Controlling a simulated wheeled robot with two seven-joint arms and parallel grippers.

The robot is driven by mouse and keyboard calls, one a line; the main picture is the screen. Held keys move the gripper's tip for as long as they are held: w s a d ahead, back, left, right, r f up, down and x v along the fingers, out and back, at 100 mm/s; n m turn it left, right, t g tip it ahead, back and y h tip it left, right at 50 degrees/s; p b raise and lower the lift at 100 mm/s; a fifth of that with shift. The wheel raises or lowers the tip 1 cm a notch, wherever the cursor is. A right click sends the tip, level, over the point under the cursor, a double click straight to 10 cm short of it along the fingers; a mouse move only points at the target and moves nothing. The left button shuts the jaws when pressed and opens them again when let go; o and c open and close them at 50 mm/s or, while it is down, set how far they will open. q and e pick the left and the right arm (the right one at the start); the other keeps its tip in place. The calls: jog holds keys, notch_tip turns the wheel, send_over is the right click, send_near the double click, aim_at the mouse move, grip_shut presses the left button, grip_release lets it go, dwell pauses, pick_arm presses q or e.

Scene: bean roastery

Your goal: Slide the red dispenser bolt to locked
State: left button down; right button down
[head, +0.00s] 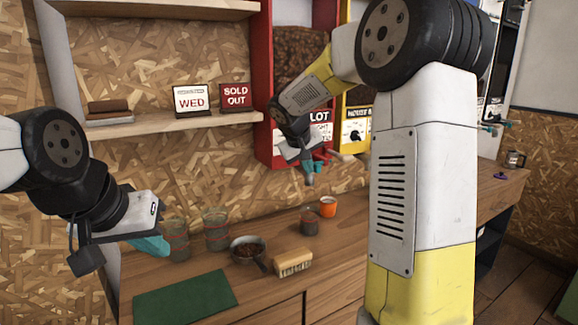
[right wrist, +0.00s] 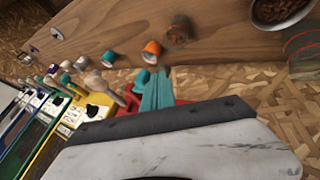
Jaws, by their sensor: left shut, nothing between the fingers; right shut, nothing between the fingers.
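The red dispenser (head: 264,85) hangs on the wall in the head view, with beans behind its clear front and a partly covered label. My right gripper (head: 309,178) is shut and empty at its lower end, fingers pointing down. In the right wrist view the teal fingers of this gripper (right wrist: 157,92) are together beside the red dispenser's red part (right wrist: 128,126). The bolt itself cannot be made out; my gripper and arm cover much of that area. My left gripper (head: 150,245) is shut and empty above the counter's left end.
A yellow dispenser (right wrist: 98,100) stands beside the red one.

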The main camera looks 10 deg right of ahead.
aim_at(320, 165)
jog(key=shift+w+d, duration=0.1)
jog(key=shift+d, duration=0.15)
jog(key=shift+w+d, duration=0.25)
jog(key=shift+d, duration=0.4)
jog(key=shift+w+d, duration=0.2)
jog(key=shift+d, duration=0.4)
jog(key=shift+w+d, duration=0.25)
jog(key=shift+d, duration=0.4)
